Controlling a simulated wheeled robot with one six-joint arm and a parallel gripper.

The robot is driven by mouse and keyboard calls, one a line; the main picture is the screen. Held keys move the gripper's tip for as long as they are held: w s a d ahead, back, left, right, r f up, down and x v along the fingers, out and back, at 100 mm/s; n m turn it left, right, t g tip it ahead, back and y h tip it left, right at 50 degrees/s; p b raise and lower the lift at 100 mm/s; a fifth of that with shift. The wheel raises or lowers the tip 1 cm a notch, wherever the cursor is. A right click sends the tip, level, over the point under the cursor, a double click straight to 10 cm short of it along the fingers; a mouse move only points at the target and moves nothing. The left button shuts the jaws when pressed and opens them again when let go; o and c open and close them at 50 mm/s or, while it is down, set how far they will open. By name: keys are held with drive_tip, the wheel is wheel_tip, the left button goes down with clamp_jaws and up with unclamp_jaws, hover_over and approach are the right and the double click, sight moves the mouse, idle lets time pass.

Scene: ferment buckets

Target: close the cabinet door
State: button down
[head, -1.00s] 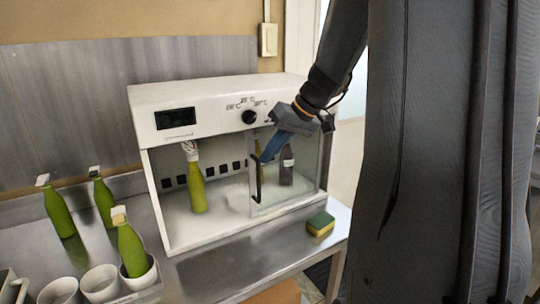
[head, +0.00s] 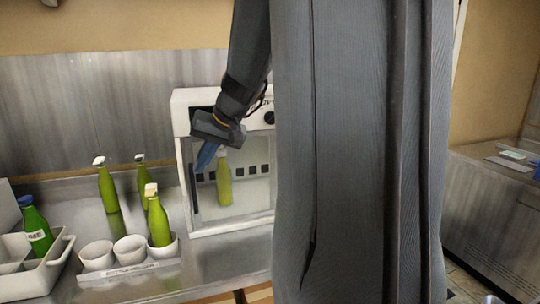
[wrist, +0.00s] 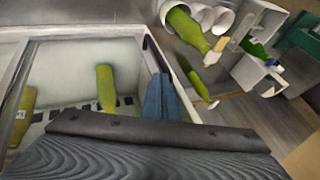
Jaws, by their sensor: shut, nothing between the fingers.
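The white cabinet (head: 230,228) stands on the metal counter, its right part hidden behind my own body in the head view. Its glass sliding door (head: 250,200) has a dark upright handle (head: 194,190), now close to the cabinet's left side wall. The handle also shows in the wrist view (wrist: 151,48). My gripper (head: 200,168) is shut and empty, its blue fingers just right of the handle, in front of the glass. I cannot tell whether they touch. A green bottle (head: 224,184) stands inside, seen through the glass; an olive bottle (wrist: 22,115) also shows inside.
Several green bottles (head: 108,190) stand left of the cabinet, one in a white cup (head: 164,248) beside other cups (head: 97,257). A white crate (head: 45,272) with a bottle is at far left. Another counter (head: 490,200) lies at right.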

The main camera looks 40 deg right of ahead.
drive_tip(key=shift+w+a, duration=0.2)
drive_tip(key=shift+a, duration=0.35)
drive_tip(key=s+d+r+b, duration=0.2)
drive_tip(key=s+d+r, duration=0.3)
drive_tip(key=s+r, duration=0.2)
drive_tip(key=shift+s+d+r, duration=0.3)
drive_tip(key=shift+r, duration=0.65)
